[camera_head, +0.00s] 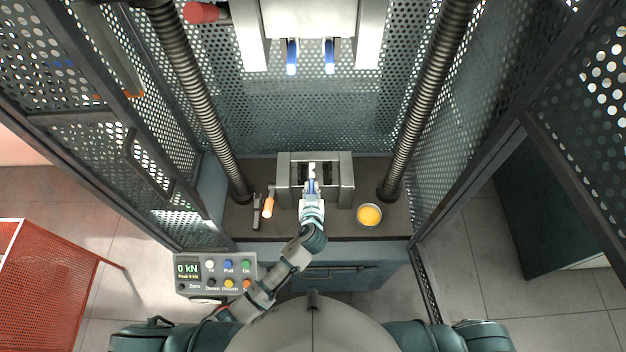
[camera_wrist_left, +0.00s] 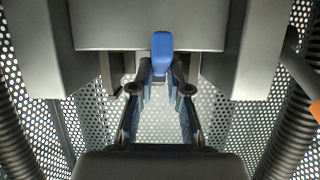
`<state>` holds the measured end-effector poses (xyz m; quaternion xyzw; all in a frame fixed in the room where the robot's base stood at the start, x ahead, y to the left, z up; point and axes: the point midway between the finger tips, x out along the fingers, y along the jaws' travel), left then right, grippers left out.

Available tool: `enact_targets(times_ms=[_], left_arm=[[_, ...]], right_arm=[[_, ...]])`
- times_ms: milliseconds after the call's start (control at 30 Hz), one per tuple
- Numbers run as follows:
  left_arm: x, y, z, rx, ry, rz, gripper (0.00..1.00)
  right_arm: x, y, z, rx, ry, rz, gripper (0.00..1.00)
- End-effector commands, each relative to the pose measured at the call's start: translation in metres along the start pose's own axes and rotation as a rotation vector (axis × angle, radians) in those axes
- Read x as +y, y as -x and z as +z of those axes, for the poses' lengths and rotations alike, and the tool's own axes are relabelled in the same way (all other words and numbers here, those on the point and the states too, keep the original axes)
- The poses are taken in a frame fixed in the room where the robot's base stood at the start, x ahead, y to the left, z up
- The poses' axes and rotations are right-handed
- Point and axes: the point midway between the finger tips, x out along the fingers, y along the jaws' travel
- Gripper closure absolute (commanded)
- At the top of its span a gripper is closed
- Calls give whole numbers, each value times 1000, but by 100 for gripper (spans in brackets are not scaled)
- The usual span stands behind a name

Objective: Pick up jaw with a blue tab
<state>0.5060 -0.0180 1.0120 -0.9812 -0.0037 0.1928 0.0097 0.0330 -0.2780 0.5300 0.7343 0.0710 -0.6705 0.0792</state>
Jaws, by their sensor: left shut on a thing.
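My left gripper (camera_head: 312,188) reaches into the lower grip block (camera_head: 346,172) of the test frame and is shut on a jaw with a blue tab (camera_head: 311,185). In the left wrist view the blue tab (camera_wrist_left: 162,52) stands upright between the tips of my left gripper (camera_wrist_left: 161,72), in the block's central gap. The jaw's body is mostly hidden by the block and fingers. Two other blue tabs, left (camera_head: 291,57) and right (camera_head: 329,57), hang under the upper grip head (camera_head: 310,18). My right gripper is not in view.
An orange-handled tool (camera_head: 268,206) and a grey tool (camera_head: 256,212) lie left. Ribbed columns (camera_head: 172,50) and perforated guards (camera_head: 60,110) flank the bay. A control box (camera_head: 216,273) reading 0 kN is at front left.

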Motion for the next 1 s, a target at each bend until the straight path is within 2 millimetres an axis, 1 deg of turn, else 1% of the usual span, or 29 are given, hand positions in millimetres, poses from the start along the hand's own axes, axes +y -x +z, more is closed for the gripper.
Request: enact_targets(times_ms=[33,100,167,300,367,467,533,700,800,900,1000], left_arm=[[-4,0,5,-8,0,0,100],[-8,0,4,-7,3,2,100],[-10,0,5,-8,5,2,100],[-11,-1,5,-9,2,-5,100],[-9,0,2,-8,2,-6,100],[-4,5,-12,-4,1,-7,100],[-2,10,-26,-1,1,-8,100],[1,25,-62,1,1,-6,100],[1,32,-77,0,1,-2,100],[0,39,-85,-1,1,-1,100],[-2,46,-87,-3,1,1,100]], right_arm=[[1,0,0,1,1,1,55],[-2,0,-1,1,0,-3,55],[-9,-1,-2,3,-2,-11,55],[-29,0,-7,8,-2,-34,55],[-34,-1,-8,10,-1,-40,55],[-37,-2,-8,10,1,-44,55],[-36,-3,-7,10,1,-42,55],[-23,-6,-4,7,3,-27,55],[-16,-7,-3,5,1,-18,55],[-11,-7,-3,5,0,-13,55],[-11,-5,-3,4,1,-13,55]])
